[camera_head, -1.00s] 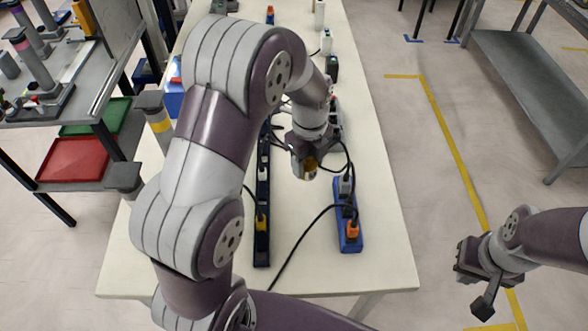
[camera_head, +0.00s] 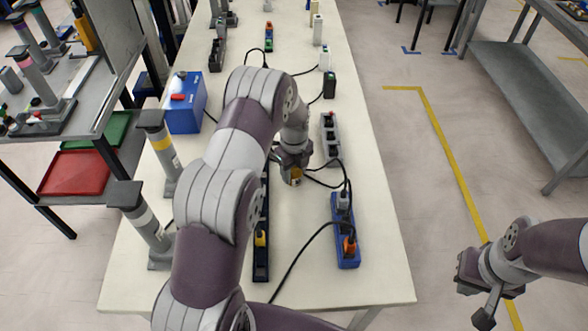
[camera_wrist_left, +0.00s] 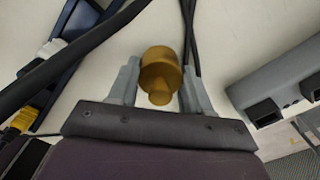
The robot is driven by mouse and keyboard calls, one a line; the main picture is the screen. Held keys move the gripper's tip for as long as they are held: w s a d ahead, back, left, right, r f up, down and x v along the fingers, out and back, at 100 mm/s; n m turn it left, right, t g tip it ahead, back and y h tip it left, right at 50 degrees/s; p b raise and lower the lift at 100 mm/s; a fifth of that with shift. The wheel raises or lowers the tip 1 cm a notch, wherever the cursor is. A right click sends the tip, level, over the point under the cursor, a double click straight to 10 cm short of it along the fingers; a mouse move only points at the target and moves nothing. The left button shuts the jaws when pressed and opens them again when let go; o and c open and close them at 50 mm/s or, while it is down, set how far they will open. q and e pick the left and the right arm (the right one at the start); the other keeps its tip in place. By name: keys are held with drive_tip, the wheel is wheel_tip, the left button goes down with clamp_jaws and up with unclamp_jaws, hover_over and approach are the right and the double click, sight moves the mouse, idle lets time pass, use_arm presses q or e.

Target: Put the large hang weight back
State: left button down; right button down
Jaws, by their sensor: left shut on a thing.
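My left gripper (camera_head: 291,172) is over the middle of the white table, its fingers pointing down and partly hidden by its wrist. It is shut on a brass-coloured hang weight (camera_wrist_left: 160,75), which sits between the two grey fingers in the left wrist view. The weight's place to go back to cannot be told from these frames. My right gripper (camera_head: 483,287) hangs off the table at the right, over the floor; its finger gap is unclear.
A blue power strip (camera_head: 345,232) with cables stands right of the gripper, a dark strip (camera_head: 261,245) left of it, and a grey strip (camera_head: 330,140) behind. A blue box (camera_head: 185,104) and two grey posts (camera_head: 145,222) line the left edge. The near table front is mostly clear.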

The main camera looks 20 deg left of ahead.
use_arm(q)
drive_tip(key=shift+f, duration=0.15)
drive_tip(key=shift+c, duration=2.4)
unclamp_jaws()
drive_tip(key=shift+r, duration=0.35)
wheel_tip(320, 180, up, 12)
drive_tip(key=shift+s+d+f+b, duration=0.1)
drive_tip(key=shift+s+f+b, duration=0.1)
drive_tip(key=shift+b, duration=0.45)
drive_tip(key=s+d+r+n, duration=0.1)
drive_tip(key=s+d+n, duration=0.2)
drive_tip(key=s+n, duration=0.8)
drive_tip(key=s+d+r+n+t, duration=0.1)
drive_tip(key=s+d+n, duration=0.2)
drive_tip(key=s+n, duration=0.8)
drive_tip(key=shift+s+d+r+n, duration=0.15)
drive_tip(key=shift+d+n, duration=0.25)
drive_tip(key=shift+n, duration=0.3)
